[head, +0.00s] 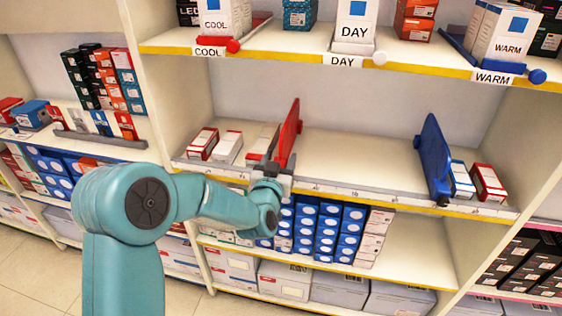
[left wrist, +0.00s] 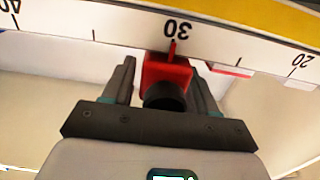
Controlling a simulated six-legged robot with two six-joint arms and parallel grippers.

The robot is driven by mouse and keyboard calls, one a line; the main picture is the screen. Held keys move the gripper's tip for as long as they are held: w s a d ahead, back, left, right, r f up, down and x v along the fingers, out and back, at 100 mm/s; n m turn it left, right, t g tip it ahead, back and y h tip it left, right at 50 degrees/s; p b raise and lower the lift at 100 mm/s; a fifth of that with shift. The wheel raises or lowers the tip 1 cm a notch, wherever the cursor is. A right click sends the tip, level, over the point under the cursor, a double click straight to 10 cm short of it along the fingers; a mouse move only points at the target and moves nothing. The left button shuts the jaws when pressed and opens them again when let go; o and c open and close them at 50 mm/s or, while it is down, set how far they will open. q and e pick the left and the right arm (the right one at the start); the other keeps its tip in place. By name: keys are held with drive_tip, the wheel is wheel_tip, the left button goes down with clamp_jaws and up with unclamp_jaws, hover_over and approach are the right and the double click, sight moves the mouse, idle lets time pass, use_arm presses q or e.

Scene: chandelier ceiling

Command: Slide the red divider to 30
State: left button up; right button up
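The red divider (head: 290,135) stands upright on the middle shelf, left of centre, beside some small boxes. In the left wrist view its red front block (left wrist: 168,70) carries a thin red pointer, which lines up with the 30 mark on the upside-down scale (left wrist: 125,33). A dark round knob (left wrist: 163,97) sits in front of the block. My left gripper (head: 272,172) is at the shelf's front edge by the divider. Its fingers (left wrist: 163,85) stand on either side of the block, with a visible gap at the left finger. My right gripper is not in view.
A blue divider (head: 433,155) stands on the right of the same shelf, with boxes (head: 487,182) beyond it. The shelf between the dividers is clear. White-and-red boxes (head: 229,147) lie left of the red divider. Stacked blue boxes (head: 305,225) fill part of the shelf below.

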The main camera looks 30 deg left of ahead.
use_arm(q)
drive_tip(key=shift+s, duration=0.1)
drive_tip(key=b+v, duration=1.1)
drive_tip(key=v, duration=0.5)
drive_tip(key=shift+a+f, duration=0.1)
idle(0.4)
